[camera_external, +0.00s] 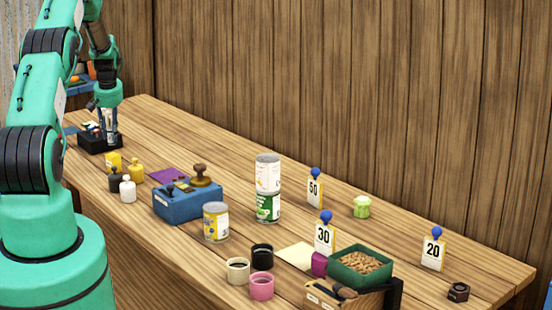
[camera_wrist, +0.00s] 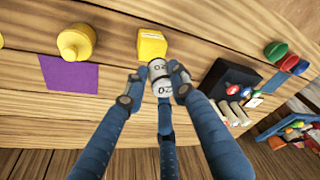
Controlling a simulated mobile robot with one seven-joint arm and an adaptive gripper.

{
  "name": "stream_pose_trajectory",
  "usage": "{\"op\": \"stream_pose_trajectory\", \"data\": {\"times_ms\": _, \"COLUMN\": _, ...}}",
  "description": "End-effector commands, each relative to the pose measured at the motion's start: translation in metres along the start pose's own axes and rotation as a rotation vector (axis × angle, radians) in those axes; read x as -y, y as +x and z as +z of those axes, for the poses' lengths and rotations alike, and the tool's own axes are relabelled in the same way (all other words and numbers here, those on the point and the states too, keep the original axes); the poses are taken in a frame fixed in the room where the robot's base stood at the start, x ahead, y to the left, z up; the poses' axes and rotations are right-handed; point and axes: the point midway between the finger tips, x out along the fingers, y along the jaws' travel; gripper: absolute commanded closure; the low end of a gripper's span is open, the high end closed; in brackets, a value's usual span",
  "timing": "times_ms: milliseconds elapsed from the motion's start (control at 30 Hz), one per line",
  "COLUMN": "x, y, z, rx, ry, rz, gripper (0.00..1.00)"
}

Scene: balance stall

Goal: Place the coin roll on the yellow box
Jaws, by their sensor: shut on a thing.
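My gripper (camera_wrist: 160,84) is shut on a pale grey coin roll (camera_wrist: 161,87) with dark lettering, seen between the fingertips in the wrist view. The yellow box (camera_wrist: 152,44) is just beyond the roll in that view, close to the fingertips. I cannot tell whether the roll touches it. The roll is hard to make out there.
The black tray, also in the wrist view (camera_wrist: 218,77), holds several other rolls. A yellow bottle-shaped weight (camera_wrist: 77,42) and a purple sheet (camera_wrist: 70,75) are near the box. Dark and white weights (camera_external: 128,190), a blue block (camera_external: 188,203) and stacked cans (camera_external: 267,190) stand farther along.

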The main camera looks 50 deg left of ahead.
Motion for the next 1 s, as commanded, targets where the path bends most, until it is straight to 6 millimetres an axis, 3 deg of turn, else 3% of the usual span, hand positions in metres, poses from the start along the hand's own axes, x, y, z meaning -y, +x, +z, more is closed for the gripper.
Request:
{"op": "stream_pose_trajectory", "data": {"times_ms": 333, "x": 0.0, "y": 0.003, "z": 0.001, "rx": 0.001, "ry": 0.0, "rz": 0.0, "gripper": 1.0}}
{"op": "stream_pose_trajectory", "data": {"times_ms": 700, "x": 0.0, "y": 0.033, "z": 0.01, "rx": 0.001, "ry": -0.001, "rz": 0.0, "gripper": 1.0}}
{"op": "stream_pose_trajectory", "data": {"times_ms": 1000, "x": 0.0, "y": 0.034, "z": 0.01, "rx": 0.0, "ry": 0.0, "rz": 0.0, "gripper": 1.0}}
